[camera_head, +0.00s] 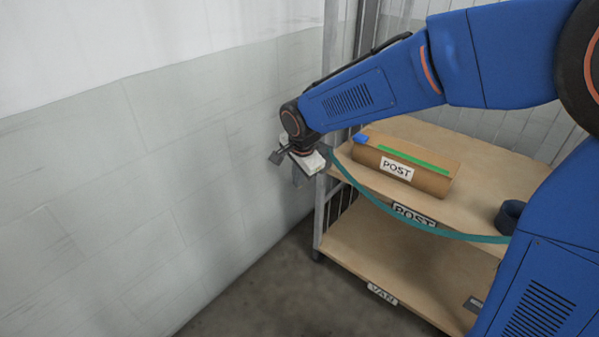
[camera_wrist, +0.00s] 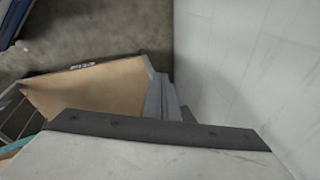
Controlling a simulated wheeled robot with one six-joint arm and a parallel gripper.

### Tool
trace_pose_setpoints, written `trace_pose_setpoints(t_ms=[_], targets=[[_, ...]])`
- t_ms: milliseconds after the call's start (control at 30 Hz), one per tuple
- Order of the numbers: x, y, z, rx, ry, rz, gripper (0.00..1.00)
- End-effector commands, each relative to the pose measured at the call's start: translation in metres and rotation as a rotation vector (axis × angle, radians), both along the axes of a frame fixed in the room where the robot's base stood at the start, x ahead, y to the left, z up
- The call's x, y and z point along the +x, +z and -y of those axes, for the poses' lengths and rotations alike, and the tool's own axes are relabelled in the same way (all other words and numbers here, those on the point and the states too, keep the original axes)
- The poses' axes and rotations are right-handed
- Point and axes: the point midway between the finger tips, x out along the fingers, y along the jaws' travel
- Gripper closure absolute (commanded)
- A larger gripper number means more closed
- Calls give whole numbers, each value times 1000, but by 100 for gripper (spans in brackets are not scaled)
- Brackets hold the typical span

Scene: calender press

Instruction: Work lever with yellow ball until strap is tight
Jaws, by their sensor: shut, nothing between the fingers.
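A teal strap (camera_head: 400,217) hangs in a slack, sagging curve across the front of a wooden-shelved rack. Its left end runs up beside my gripper, and its right end goes behind my arm near a dark round roll. My gripper (camera_head: 299,178) is at the rack's left front corner, close to the wall, and partly hidden by my wrist. In the wrist view the grey fingers (camera_wrist: 168,100) show together past a pale body, shut with nothing between them. I see no lever and no yellow ball in either view.
A brown parcel roll (camera_head: 430,180) marked POST, with a green strip and a blue piece, lies on the upper shelf (camera_head: 470,210). The lower shelf (camera_head: 370,250) is marked VAN. A pale wall (camera_head: 150,180) stands close on the left. Bare floor (camera_head: 260,290) is in front.

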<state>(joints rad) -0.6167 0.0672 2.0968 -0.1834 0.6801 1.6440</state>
Motion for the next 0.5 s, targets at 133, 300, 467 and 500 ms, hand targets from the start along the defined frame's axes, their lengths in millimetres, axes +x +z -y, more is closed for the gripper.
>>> trace_pose_setpoints(t_ms=[133,300,467,500], targets=[[-1,-7,-1,-1,1,-1,100],[-1,-11,-1,1,1,0,100],[-1,-12,-1,0,1,-1,100],[-1,-12,-1,1,0,-1,100]])
